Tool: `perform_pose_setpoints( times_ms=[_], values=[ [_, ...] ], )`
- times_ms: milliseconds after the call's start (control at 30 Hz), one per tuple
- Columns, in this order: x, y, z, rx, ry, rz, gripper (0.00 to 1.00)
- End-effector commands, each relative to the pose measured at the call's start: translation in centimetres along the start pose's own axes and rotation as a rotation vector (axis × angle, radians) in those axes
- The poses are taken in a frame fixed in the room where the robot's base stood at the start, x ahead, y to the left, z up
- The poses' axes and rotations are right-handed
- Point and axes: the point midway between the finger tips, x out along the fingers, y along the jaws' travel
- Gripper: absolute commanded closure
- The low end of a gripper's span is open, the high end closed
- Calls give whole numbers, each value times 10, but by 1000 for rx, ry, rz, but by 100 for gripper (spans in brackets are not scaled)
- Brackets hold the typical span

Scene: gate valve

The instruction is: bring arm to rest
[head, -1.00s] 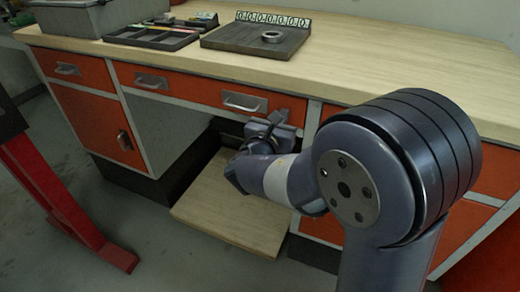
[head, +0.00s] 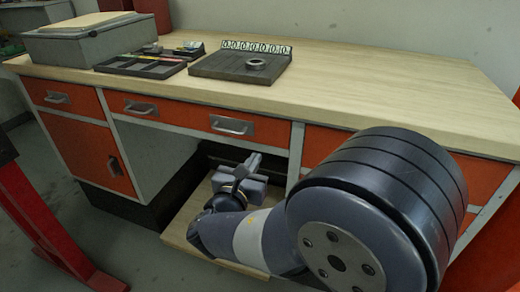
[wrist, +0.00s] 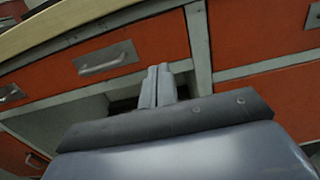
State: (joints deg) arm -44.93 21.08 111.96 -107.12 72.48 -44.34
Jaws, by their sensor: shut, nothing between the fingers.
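My gripper (head: 248,165) is at the end of my folded arm, in front of the bench's open knee space and below the drawer row. In the wrist view my gripper's two fingers (wrist: 157,86) are together, with nothing between them. They point toward the bench front and are apart from it as far as I can tell. My arm's large round joint fills the lower right of the head view and hides part of the bench's right-hand fronts.
The wooden bench top (head: 390,90) carries a grey box (head: 90,45), a parts tray (head: 140,66) and a dark plate (head: 225,66) with a metal ring (head: 255,64). Orange drawers (head: 155,108) have protruding handles. A wooden board (head: 180,222) lies low under my arm. A red post (head: 45,225) stands left.

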Motion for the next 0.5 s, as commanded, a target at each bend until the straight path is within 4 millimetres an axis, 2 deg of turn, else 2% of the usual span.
perform_pose_setpoints(
  times_ms=[33,200,500],
  values=[
    [-9,1,2,-1,0,5,100],
    [-27,1,1,-1,0,3,100],
    [-34,0,0,-1,1,0,100]
  ],
)
